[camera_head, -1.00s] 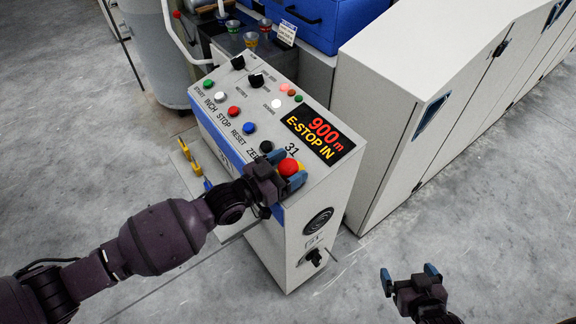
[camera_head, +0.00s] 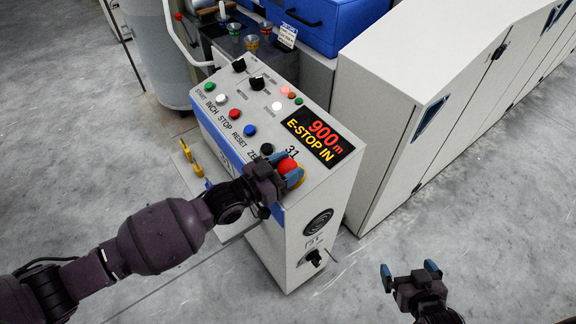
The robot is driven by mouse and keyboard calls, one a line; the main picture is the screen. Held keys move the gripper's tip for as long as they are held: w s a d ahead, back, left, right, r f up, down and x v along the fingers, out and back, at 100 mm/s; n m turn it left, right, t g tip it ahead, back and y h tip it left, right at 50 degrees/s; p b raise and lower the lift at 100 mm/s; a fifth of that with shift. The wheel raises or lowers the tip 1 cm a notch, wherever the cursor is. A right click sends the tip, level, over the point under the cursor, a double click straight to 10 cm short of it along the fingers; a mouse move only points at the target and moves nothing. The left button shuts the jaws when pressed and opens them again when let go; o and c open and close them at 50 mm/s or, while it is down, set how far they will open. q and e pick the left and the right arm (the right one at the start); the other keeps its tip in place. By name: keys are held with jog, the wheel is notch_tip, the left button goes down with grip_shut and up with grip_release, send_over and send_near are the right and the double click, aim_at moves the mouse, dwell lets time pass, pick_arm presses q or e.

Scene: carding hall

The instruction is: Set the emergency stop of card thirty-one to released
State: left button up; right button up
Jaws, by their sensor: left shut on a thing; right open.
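The control console of card 31 (camera_head: 322,190) stands in the middle, its sloped top facing me. The red emergency stop button (camera_head: 287,167) sits on a yellow base near the console's front right corner. My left gripper (camera_head: 284,170) is shut on this button, its blue fingertips on either side of it. The fingers hide part of the button. The display (camera_head: 318,134) reads "900 m" and "E-STOP IN". My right gripper (camera_head: 411,272) is open and empty above the floor at lower right.
Other buttons and two black knobs (camera_head: 257,82) share the console top. A large grey cabinet (camera_head: 395,120) stands close on the right. The grey floor around my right gripper is clear.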

pick_arm(q)
jog(key=o, duration=1.2)
jog(key=shift+r, duration=0.15)
jog(key=shift+o, duration=0.2)
jog(key=v, duration=1.1)
jog(key=s+a+f+n+t+y, duration=0.1)
jog(key=a+f+n+t+y, duration=0.2)
jog(key=a+y, duration=0.35)
jog(key=s+a+f+n+y, duration=0.25)
jog(key=a+f+y, duration=0.2)
jog(key=a, duration=0.25)
jog(key=s+a+f+n+g+y, duration=0.1)
jog(key=s+a+f+n+y, duration=0.1)
jog(key=s, duration=0.3)
jog(key=s+a+f+n+g+y, duration=0.1)
jog(key=s+a+f+n, duration=0.1)
jog(key=s+a+f, duration=0.1)
jog(key=s+f, duration=0.1)
jog(key=s, duration=0.1)
jog(key=shift+s+a+f+y, duration=0.2)
jog(key=shift+s+f+y, duration=0.2)
